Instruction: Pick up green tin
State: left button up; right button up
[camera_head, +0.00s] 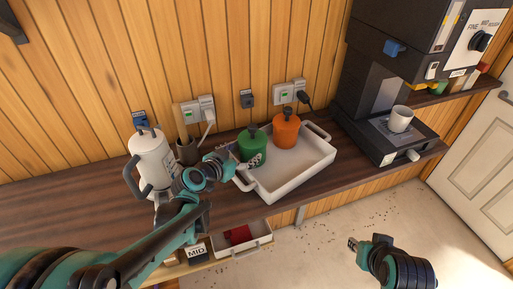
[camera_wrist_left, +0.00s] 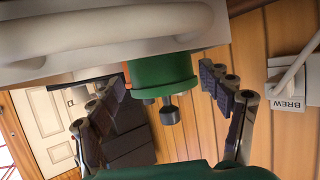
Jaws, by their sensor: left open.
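The green tin (camera_head: 252,148) stands upright in the left part of a white tray (camera_head: 292,180) on the counter. It has a dark knob on top and a pale mark on its front. My left gripper (camera_head: 238,166) is open close by the tin's front left side. In the left wrist view, which looks upside down, the green tin (camera_wrist_left: 163,74) shows between the two spread fingers of the left gripper (camera_wrist_left: 165,82), with visible gaps on both sides. My right gripper (camera_head: 355,244) hangs over the floor at the lower right; its jaws are too small to judge.
An orange tin (camera_head: 286,132) stands right of the green one in the tray. A white jug (camera_head: 152,160) and a dark holder (camera_head: 187,152) are at the left. A dark machine (camera_head: 385,120) with a white cup (camera_head: 401,118) stands right.

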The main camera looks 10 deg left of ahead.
pick_arm(q)
jog(key=b+x, duration=0.1)
jog(key=x, duration=0.5)
jog(key=shift+w+d+f+b, duration=0.1)
jog(key=shift+w+f+b, duration=0.05)
jog(key=shift+w+b, duration=0.2)
jog(key=shift+s, duration=0.15)
jog(key=shift+c, duration=0.5)
jog(key=c, duration=0.9)
